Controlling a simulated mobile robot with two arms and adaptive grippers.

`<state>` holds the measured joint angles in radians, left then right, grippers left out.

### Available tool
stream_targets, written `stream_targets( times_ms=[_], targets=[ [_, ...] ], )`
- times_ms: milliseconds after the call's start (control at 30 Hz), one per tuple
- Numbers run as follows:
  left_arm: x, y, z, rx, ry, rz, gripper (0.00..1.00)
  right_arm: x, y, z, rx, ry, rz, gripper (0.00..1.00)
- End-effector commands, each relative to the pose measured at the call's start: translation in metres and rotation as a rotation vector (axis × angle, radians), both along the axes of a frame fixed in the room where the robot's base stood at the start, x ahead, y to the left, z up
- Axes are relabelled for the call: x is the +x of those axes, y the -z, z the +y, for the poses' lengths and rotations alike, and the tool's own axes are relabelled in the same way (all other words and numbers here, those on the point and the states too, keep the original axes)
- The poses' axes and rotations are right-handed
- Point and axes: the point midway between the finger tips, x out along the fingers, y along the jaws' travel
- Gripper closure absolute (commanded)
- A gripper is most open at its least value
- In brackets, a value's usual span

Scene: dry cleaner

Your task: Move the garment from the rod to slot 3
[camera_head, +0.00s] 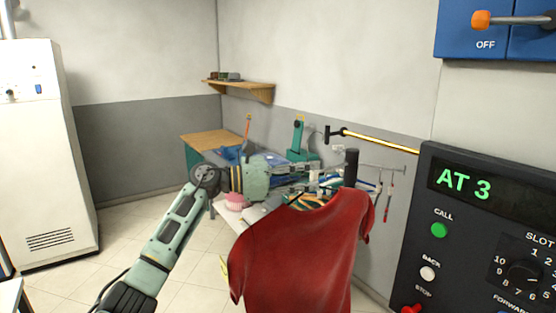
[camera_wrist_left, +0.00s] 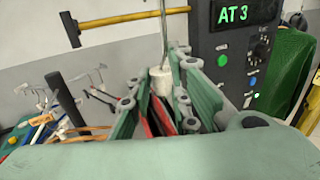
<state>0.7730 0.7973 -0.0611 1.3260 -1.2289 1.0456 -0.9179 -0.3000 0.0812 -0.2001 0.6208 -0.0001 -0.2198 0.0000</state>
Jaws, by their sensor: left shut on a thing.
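A red garment (camera_head: 305,255) hangs in the air in the head view, its shoulders just below my left gripper (camera_head: 325,175). The left wrist view shows a little red cloth (camera_wrist_left: 163,124) between the fingers. There my left gripper (camera_wrist_left: 170,85) is closed around a pale cylindrical piece (camera_wrist_left: 160,82) with a thin metal stem rising from it. The control panel (camera_head: 480,165) at the right reads "AT 3" in green; it also shows in the left wrist view (camera_wrist_left: 235,55). The slot 3 place itself cannot be made out. My right gripper is not in view.
A yellow bar with a black end (camera_head: 380,143) juts from the wall behind the gripper. A dark upright cylinder (camera_head: 350,165) stands close to the garment. A cluttered table lies behind.

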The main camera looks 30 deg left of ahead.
Motion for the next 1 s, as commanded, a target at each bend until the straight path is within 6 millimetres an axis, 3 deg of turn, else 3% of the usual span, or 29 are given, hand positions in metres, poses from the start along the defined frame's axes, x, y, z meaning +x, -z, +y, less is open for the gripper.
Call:
stream_targets(
  times_ms=[167, 700, 1000],
  targets=[
    [-0.007, 0.001, 0.000, 0.002, 0.006, -0.004, 1.00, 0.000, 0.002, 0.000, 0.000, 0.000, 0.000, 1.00],
    [-0.078, 0.003, 0.032, 0.002, 0.004, -0.004, 1.00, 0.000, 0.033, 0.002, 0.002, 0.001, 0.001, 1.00],
    [-0.105, 0.000, 0.044, 0.001, 0.004, -0.004, 1.00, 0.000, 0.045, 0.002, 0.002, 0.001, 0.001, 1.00]
  ],
)
